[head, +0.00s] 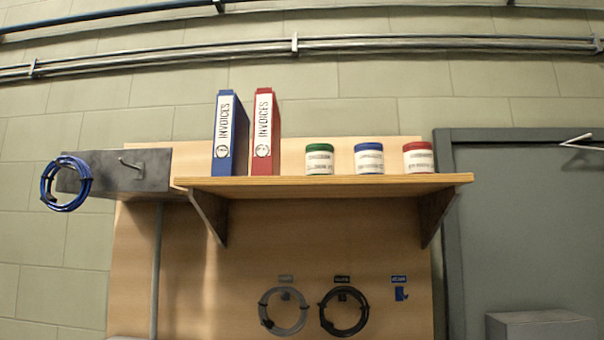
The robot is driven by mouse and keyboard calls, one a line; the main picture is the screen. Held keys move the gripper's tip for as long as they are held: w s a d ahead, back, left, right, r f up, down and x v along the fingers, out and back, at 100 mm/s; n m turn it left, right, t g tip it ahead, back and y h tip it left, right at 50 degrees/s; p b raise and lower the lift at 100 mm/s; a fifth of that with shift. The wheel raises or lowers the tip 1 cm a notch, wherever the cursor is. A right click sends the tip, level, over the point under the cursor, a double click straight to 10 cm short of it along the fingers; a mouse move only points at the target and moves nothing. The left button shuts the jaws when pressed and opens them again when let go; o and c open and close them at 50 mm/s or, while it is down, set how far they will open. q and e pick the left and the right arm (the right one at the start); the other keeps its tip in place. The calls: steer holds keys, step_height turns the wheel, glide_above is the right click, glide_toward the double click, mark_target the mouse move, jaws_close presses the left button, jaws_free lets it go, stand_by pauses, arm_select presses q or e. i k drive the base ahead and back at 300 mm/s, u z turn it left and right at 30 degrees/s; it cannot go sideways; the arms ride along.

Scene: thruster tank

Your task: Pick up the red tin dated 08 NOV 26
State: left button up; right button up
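A tin with a red lid and red base band (418,158) stands upright on the wooden shelf (330,186), at its right end. Its pale label carries print too small to read, so I cannot tell any date. A blue tin (369,159) stands just left of it, and a green tin (319,159) stands left of the blue one. The tins are apart from each other. Neither of my grippers is in the head view.
A blue binder (228,135) and a red binder (265,133) stand on the shelf's left half. A grey box (125,172) with a blue cable coil (66,184) is left. Black (344,312) and grey (283,311) coils hang below. A grey door (535,230) is right.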

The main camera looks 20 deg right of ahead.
mark_target(418, 156)
steer(key=z, duration=0.55)
steer(key=i, duration=0.85)
steer(key=u, duration=1.55)
steer(key=k, duration=1)
steer(key=z, duration=1.85)
steer(key=i, duration=0.5)
steer(key=z, duration=0.05)
